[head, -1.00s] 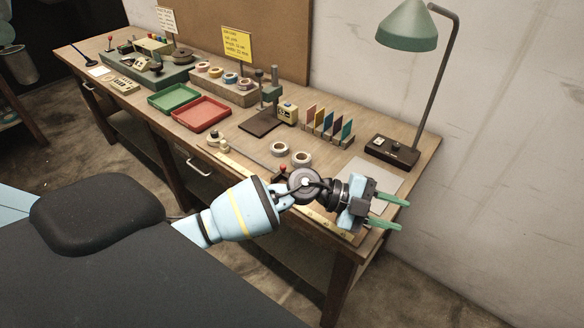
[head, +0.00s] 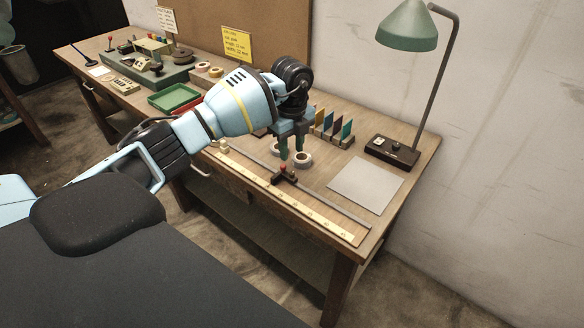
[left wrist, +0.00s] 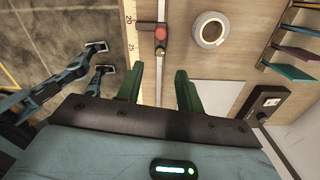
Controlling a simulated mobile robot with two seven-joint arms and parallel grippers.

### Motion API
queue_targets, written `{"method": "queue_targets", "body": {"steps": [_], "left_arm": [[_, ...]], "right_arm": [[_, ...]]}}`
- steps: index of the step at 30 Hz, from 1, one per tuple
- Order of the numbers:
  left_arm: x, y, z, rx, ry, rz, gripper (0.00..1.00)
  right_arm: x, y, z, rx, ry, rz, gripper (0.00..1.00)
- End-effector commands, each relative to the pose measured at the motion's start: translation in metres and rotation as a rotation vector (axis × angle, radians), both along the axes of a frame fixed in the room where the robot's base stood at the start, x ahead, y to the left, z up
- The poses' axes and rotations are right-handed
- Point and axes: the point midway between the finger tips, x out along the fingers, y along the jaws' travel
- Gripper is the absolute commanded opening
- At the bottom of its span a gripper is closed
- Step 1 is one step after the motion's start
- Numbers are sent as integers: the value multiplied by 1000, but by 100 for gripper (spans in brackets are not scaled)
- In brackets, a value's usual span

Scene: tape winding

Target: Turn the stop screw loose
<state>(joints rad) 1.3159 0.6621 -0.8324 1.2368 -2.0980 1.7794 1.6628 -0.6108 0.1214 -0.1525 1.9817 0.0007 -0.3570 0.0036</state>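The stop (head: 288,178) is a small dark block on the metal rail beside the ruler. A red knob (head: 282,167), apparently its screw, stands on top. In the left wrist view the red knob (left wrist: 160,33) lies ahead of the fingertips, between their lines. My left gripper (head: 292,150) points down above the bench, just behind the stop in the head view. Its two green fingers also show in the left wrist view (left wrist: 161,80), apart with nothing between them. They appear clear of the knob; their exact height is unclear.
A white tape roll (head: 303,159) stands close behind the stop. The ruler (head: 300,208) runs along the bench's front edge. A grey mat (head: 366,186), colour cards (head: 337,128) and a dark switch box (head: 392,150) are to the right. My arm hides part of the red tray.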

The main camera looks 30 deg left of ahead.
Motion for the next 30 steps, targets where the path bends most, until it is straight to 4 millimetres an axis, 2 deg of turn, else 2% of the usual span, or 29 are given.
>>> {"method": "queue_targets", "body": {"steps": [9, 15, 27, 30], "left_arm": [[-1, -1, -46, -3, 4, -2, 37], [0, -1, -68, -4, 1, -3, 37], [0, -1, -75, -3, -1, -3, 37], [0, -1, -75, -3, -1, -3, 25]], "right_arm": [[-3, 2, -4, 5, 8, -5, 36], [-4, 4, -5, 9, 13, -11, 36], [-4, 3, -5, 7, 13, -8, 36], [-4, 2, -5, 5, 12, -6, 36]]}}
